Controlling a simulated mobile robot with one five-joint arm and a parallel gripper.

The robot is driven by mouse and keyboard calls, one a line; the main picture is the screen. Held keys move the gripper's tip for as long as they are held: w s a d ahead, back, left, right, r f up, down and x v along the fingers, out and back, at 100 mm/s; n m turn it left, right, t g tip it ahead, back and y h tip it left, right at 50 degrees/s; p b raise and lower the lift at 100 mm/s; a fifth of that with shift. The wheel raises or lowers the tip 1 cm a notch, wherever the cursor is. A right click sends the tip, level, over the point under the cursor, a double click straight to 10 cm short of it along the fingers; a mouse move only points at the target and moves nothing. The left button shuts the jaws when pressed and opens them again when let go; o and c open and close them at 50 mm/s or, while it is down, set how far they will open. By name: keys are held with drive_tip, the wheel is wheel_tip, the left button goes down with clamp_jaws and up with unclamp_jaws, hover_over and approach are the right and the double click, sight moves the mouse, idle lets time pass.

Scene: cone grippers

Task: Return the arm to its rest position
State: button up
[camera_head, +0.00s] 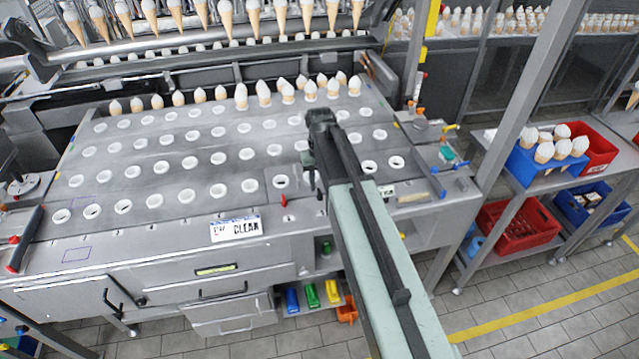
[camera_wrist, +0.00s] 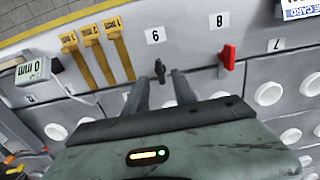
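My arm (camera_head: 375,255) reaches from the bottom of the head view up over the right part of the grey machine table (camera_head: 150,185). In that view, its dark end hides most of my gripper. In the wrist view, the two grey fingers of my gripper (camera_wrist: 159,76) stand apart with nothing held between them. A small black switch (camera_wrist: 160,70) shows just beyond the gap between the fingertips. I cannot tell whether the fingers touch it. A red switch (camera_wrist: 228,57) stands to the right, clear of the fingers.
White-topped cones (camera_head: 264,92) line the table's back, and more hang above. Yellow levers (camera_wrist: 98,45) are left of the fingers. A steel post (camera_head: 520,90) stands at right, beside a shelf with a blue bin (camera_head: 530,172) and a red crate (camera_head: 515,228).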

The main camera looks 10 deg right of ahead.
wheel_tip(320, 180, up, 4)
drive_tip(key=p, duration=0.3)
drive_tip(key=shift+r, duration=0.25)
drive_tip(key=shift+f, duration=0.15)
drive_tip(key=shift+f+b, duration=0.25)
drive_tip(key=shift+b, duration=0.1)
drive_tip(key=s+f+b, duration=0.1)
drive_tip(key=s, duration=0.1)
drive_tip(key=s+f+b, duration=0.3)
drive_tip(key=s, duration=0.1)
drive_tip(key=shift+s+a+f, duration=0.1)
drive_tip(key=shift+a+f, duration=0.2)
drive_tip(key=shift+a, duration=0.05)
drive_tip(key=s+f+b, duration=0.1)
drive_tip(key=s, duration=0.7)
drive_tip(key=shift+s+a+b, duration=0.15)
drive_tip(key=shift+s+b, duration=0.1)
drive_tip(key=shift+b, duration=0.05)
